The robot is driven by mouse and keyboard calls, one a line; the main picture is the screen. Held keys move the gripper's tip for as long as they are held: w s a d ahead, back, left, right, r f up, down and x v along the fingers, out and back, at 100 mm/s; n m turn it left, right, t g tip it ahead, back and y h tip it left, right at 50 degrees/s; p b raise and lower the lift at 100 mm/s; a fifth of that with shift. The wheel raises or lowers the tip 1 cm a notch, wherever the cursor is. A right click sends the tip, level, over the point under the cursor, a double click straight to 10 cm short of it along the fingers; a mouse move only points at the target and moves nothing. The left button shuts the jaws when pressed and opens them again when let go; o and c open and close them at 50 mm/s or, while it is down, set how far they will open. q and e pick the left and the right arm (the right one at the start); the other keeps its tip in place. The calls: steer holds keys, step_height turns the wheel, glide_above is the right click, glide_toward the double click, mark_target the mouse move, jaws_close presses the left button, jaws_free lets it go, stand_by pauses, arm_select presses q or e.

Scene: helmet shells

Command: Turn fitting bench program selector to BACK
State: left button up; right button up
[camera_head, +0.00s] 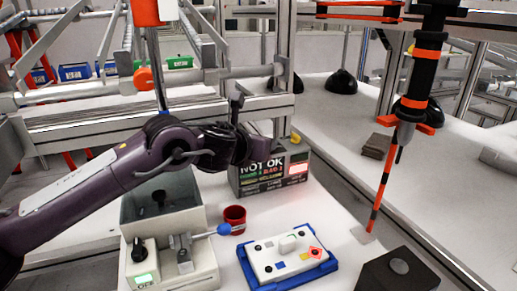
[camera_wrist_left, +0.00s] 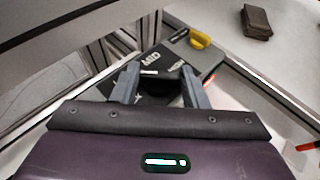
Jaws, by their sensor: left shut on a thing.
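The bench control box (camera_head: 268,175) stands behind the blue tray, with "NOT OK" on its front and a lit red-white panel. In the left wrist view its dark top (camera_wrist_left: 180,58) carries a "MID" label and other labels I cannot read in full. My left gripper (camera_head: 246,142) is over the box's top. In the left wrist view my left gripper (camera_wrist_left: 160,88) is shut on a black selector knob (camera_wrist_left: 160,86), mostly hidden between the fingers. I cannot tell which label the knob points to. My right gripper is not in view.
A yellow part (camera_wrist_left: 200,38) sits at the box's edge. In front stand a grey-white machine (camera_head: 180,265) with a black knob, a red cup (camera_head: 234,218) and a blue tray (camera_head: 246,270) under a white plate. A black-orange tool (camera_head: 425,70) hangs at the right.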

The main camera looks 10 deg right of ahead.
arm_select(q)
steer(key=shift+s+d+n+t+y, duration=0.1)
steer(key=shift+n+t+y, duration=0.2)
steer(key=shift+n+y, duration=0.1)
steer(key=shift+r+n+y, duration=0.1)
steer(key=shift+n+y, duration=0.3)
steer(key=shift+d+n+t+y+p, duration=0.1)
steer(key=shift+n+t+y+p, duration=0.25)
steer(key=shift+n+t+y, duration=0.35)
steer(key=shift+n+y, duration=0.3)
steer(key=shift+y, duration=0.1)
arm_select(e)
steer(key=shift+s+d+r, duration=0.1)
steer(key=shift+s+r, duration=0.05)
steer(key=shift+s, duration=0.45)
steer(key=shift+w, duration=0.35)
arm_select(q)
steer(key=o, duration=1)
steer(key=shift+s, duration=0.15)
